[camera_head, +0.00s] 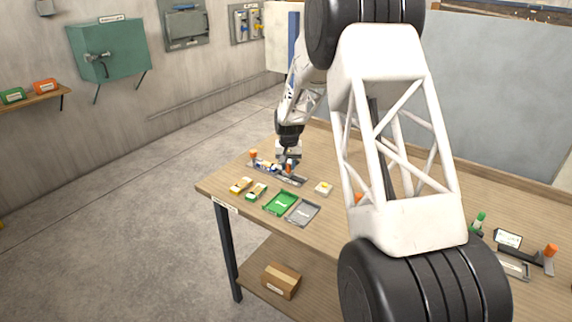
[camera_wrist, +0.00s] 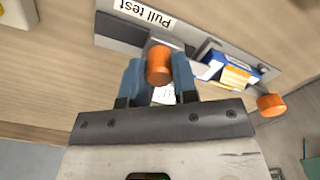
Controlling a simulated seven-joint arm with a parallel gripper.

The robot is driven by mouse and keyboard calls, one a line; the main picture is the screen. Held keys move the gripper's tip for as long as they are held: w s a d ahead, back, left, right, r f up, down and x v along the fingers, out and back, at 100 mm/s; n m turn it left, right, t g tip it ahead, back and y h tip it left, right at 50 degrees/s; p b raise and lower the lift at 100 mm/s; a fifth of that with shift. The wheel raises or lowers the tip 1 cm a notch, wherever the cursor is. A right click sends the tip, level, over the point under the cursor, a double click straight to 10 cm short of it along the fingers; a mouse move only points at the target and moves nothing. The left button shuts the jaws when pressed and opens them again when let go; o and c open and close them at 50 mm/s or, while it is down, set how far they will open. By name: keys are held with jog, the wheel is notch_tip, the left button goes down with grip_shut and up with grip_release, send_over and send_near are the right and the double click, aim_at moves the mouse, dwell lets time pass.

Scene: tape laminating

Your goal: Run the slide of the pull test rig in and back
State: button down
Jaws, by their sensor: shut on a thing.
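The pull test rig (camera_wrist: 112,34) lies on the wooden table, its grey plate labelled "Pull test" in the wrist view; it also shows in the head view (camera_head: 293,180). My gripper (camera_wrist: 159,72) has its blue fingers on either side of an orange round knob (camera_wrist: 159,62) on the rig and is shut on it. A blue, white and yellow block (camera_wrist: 229,71) sits on the rig beside the knob. A second orange knob (camera_wrist: 271,105) stands at the rig's other end. In the head view my gripper (camera_head: 288,167) is low over the rig. The slide beneath the knob is mostly hidden.
A green tray (camera_head: 281,203) and a grey tray (camera_head: 303,213) lie in front of the rig. Small yellow and green pieces (camera_head: 241,185) lie left of them. A white block with a yellow top (camera_head: 323,188) stands to the right. The table's front left edge is close.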

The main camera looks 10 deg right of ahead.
jog(key=shift+s+d, duration=1.35)
jog(key=c, duration=0.9)
grip_release()
jog(key=shift+r, duration=0.1)
jog(key=shift+r, duration=3.8)
